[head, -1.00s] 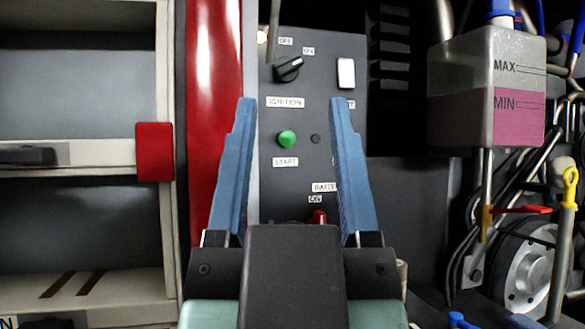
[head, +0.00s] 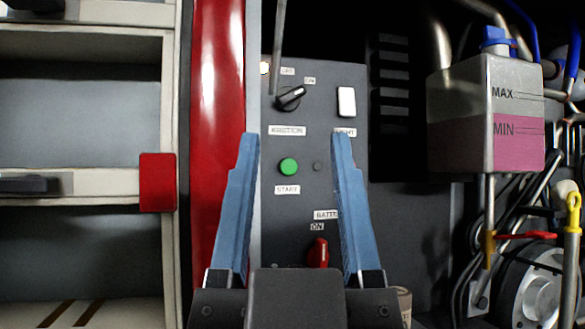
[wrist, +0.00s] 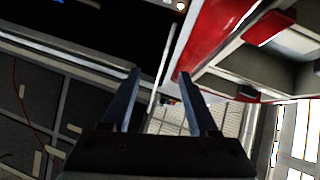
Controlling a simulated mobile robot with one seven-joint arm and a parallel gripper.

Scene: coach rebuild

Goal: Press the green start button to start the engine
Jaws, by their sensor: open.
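The green start button (head: 289,167) sits on a dark grey control panel (head: 290,225) in the head view, above a START label (head: 287,190). My gripper (head: 295,135) is open and empty, its two blue fingers spread wide. In the head view the button shows between the fingers, a little below their tips. I cannot tell how far the fingers are from the panel. In the wrist view my gripper (wrist: 163,75) also shows open, with no start button visible there.
The panel also bears a black ignition knob (head: 290,97), a white switch (head: 346,101) and a red battery knob (head: 318,252). A red post (head: 217,90) and shelves (head: 70,185) stand to the left. A tank of pink fluid (head: 487,115) and hoses are at the right.

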